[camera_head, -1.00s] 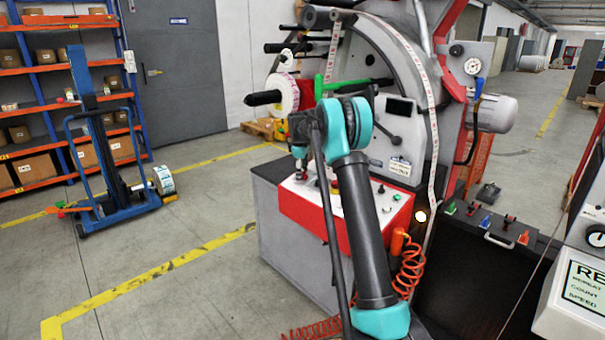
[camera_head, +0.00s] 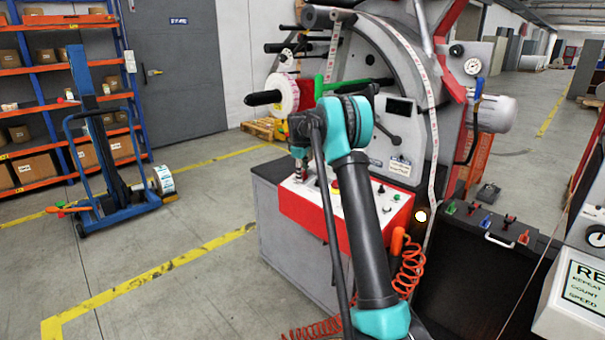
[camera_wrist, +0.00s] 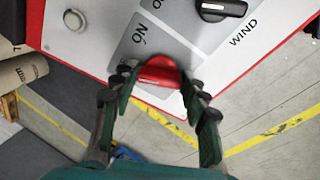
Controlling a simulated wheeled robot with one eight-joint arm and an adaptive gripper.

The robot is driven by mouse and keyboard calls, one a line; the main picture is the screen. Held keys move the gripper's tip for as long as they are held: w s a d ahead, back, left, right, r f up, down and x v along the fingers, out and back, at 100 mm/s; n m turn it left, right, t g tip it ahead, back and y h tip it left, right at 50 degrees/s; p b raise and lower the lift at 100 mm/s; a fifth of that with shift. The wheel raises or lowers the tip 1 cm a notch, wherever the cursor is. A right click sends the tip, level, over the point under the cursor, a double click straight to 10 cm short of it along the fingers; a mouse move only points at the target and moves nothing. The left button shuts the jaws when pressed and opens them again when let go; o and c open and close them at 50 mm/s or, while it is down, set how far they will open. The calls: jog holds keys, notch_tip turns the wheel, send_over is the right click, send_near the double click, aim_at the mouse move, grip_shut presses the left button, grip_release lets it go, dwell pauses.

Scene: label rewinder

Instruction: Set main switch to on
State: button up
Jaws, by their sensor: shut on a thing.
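The main switch (camera_wrist: 160,72) is a red knob on the light control panel, on a grey plate with an "ON" label beside it in the wrist view. My gripper (camera_wrist: 160,88) has its two dark green fingers on either side of the red knob, shut on it. In the head view my gripper (camera_head: 299,172) is at the left end of the red-edged control panel (camera_head: 285,207). The knob's exact turn angle is hard to tell, as the fingers and its tilt partly hide it.
A black selector knob (camera_wrist: 222,9) marked "WIND" and a round pale button (camera_wrist: 74,20) flank the switch. The rewinder's white roll (camera_head: 282,94) is above my gripper. A coiled orange hose (camera_head: 409,265) hangs near my arm.

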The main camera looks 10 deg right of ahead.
jog(key=m, duration=0.5)
jog(key=m+h, duration=0.1)
jog(key=m, duration=0.4)
jog(key=shift+a+t, duration=0.1)
jog(key=shift+t, duration=0.2)
jog(key=shift+m, duration=0.3)
jog(key=o, duration=1.2)
jog(key=shift+c, duration=0.2)
jog(key=shift+s, duration=0.1)
jog(key=v, duration=1.2)
